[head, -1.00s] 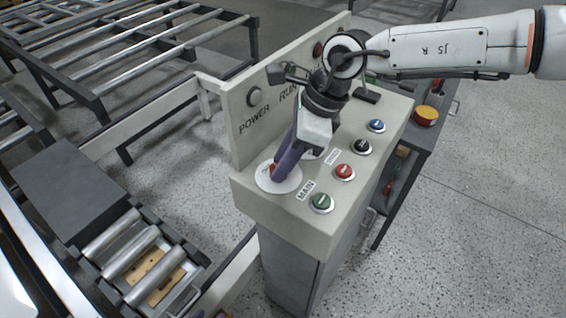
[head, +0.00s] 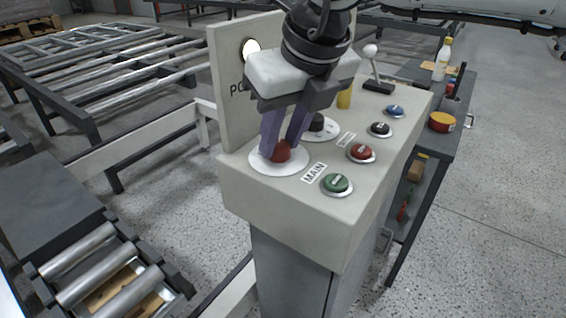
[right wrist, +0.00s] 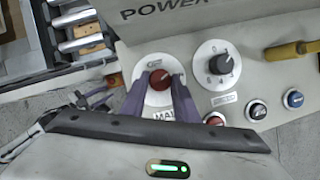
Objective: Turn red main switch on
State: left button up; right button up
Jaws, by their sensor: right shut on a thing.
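The red main switch (head: 281,153) sits on a round white plate (head: 264,167) beside the MAIN label (head: 314,172) on the grey control panel. My right gripper (head: 282,150) reaches down from above and is shut on the red knob, one purple finger on each side. In the right wrist view the red knob (right wrist: 159,79) sits between the two fingertips (right wrist: 158,88), with its white plate around it. The power lamp (head: 251,49) on the upright panel is lit white. My left gripper is not in view.
Green (head: 337,184), red (head: 361,153), black (head: 380,129) and blue (head: 395,111) buttons line the panel's right side. A black rotary knob (head: 317,123) is close behind the gripper. A dark side table (head: 446,130) holds a bottle and a tin. Roller conveyors lie left.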

jog(key=shift+a+f+m+b, duration=0.1)
jog(key=shift+f+m+b, duration=0.25)
jog(key=shift+m+b, duration=0.2)
jog(key=m+b, duration=0.1)
jog(key=m+h+b, duration=0.2)
jog(key=m, duration=0.1)
jog(key=shift+a+r+t, duration=0.1)
jog(key=shift+r+t, duration=0.2)
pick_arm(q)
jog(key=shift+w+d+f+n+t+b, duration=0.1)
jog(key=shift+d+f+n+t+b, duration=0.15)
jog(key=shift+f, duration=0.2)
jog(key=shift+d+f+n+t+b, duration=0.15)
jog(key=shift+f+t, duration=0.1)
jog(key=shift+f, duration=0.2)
pick_arm(e)
jog(key=shift+m, duration=0.35)
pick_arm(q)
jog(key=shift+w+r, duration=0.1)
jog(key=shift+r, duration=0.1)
pick_arm(e)
jog(key=shift+r, duration=0.1)
jog(key=o, duration=0.9)
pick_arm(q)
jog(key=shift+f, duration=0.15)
pick_arm(e)
jog(key=shift+o, duration=0.8)
jog(key=shift+s, duration=0.1)
